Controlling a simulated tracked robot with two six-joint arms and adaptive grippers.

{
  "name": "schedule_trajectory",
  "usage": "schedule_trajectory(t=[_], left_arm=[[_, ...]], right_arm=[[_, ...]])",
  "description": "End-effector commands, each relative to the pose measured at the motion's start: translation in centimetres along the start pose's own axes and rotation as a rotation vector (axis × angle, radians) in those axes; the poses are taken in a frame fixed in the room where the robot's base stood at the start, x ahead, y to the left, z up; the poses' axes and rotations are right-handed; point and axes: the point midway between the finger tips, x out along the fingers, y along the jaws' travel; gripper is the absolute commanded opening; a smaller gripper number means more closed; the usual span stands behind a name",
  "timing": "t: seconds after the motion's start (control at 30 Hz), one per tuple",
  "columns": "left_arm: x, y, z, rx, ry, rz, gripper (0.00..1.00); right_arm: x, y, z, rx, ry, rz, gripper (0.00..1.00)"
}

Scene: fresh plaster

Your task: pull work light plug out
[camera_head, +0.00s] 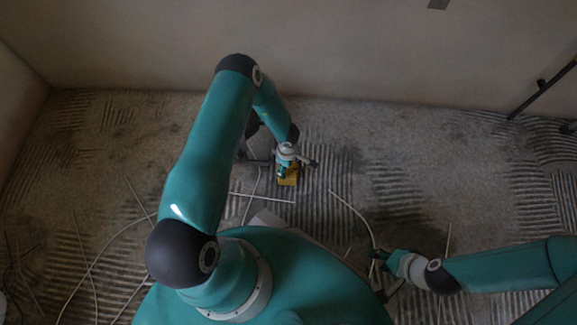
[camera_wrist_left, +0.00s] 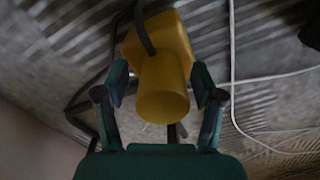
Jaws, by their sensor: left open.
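A yellow work light plug (camera_wrist_left: 163,88), a rounded cylinder, shows in the left wrist view in front of a yellow block (camera_wrist_left: 172,35). A dark cable (camera_wrist_left: 142,30) runs over the block from the top. My left gripper (camera_wrist_left: 160,90) is open, with one finger on each side of the plug; I cannot tell whether either touches it. In the head view, the left gripper (camera_head: 287,170) is over the yellow block (camera_head: 289,180), partly hiding it. My right gripper (camera_head: 380,259) is low at the right, away from the block; its jaw opening is unclear.
Dark stand legs (camera_head: 258,158) are close beside the left gripper. Pale loose cables (camera_head: 350,208) lie on the ridged grey floor (camera_head: 400,160), more of them at the left. A dark stand (camera_head: 540,92) is at the far right. A plain wall (camera_head: 330,50) closes the back.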

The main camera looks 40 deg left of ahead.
Motion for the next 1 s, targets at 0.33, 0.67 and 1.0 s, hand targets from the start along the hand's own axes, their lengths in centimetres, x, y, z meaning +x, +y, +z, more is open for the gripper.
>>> schedule_trajectory(t=[0.33, 0.67, 1.0], left_arm=[[0.0, 0.0, 0.0, 0.0, 0.0, 0.001, 0.13], [-0.5, 0.2, 0.0, 0.0, -0.001, 0.005, 0.0], [-5.5, 0.4, 0.0, 0.0, -0.001, 0.008, 0.0]], right_arm=[[0.0, 0.0, 0.0, 0.0, 0.0, 0.0, 0.4], [-0.4, -0.1, 0.0, 0.0, 0.0, 0.0, 0.4], [-4.5, -1.6, 0.0, 0.0, 0.0, 0.0, 0.4]])
